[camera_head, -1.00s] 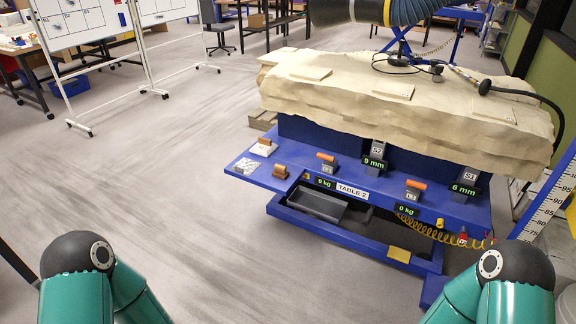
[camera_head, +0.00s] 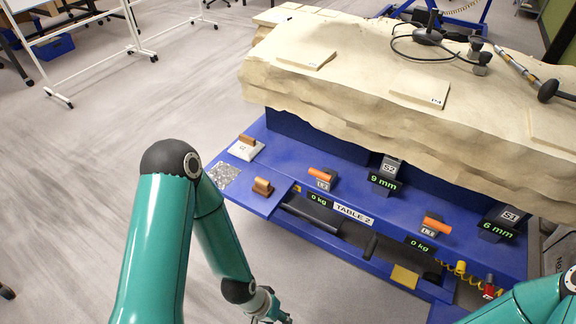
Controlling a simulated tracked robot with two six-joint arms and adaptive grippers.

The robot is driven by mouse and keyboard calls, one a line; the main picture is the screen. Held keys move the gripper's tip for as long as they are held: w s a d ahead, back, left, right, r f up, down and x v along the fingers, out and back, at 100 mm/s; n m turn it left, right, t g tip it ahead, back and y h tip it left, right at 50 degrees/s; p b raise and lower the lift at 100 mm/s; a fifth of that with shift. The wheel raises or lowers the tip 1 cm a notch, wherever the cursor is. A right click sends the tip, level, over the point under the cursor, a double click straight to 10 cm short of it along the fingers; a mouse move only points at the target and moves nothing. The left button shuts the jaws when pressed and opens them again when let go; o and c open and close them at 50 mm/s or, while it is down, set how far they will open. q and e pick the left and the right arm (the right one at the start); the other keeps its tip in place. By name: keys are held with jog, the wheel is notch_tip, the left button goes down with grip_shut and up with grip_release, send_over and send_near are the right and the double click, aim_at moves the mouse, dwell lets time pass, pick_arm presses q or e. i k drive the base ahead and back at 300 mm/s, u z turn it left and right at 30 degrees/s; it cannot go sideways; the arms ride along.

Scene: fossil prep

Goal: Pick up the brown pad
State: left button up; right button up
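A small brown block (camera_head: 262,186), which may be the brown pad, sits on the front left part of the blue table shelf (camera_head: 250,207). Another brown piece (camera_head: 246,139) sits on top of a white block (camera_head: 245,150) a little farther back. My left gripper (camera_head: 277,315) is at the bottom edge, in front of and below the shelf, apart from the brown block. Its fingers are small and partly cut off, so its opening is unclear. My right arm shows at the lower right corner, with its gripper out of view.
A large beige rock slab (camera_head: 370,95) covers the table behind the shelf. Orange-handled pieces (camera_head: 321,174) and (camera_head: 437,226) lie on the shelf. A speckled grey sheet (camera_head: 222,176) lies left of the brown block.

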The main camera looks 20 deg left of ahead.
aim_at(262, 186)
jog(key=u, duration=0.1)
jog(key=i, duration=1.35)
jog(key=u, duration=0.3)
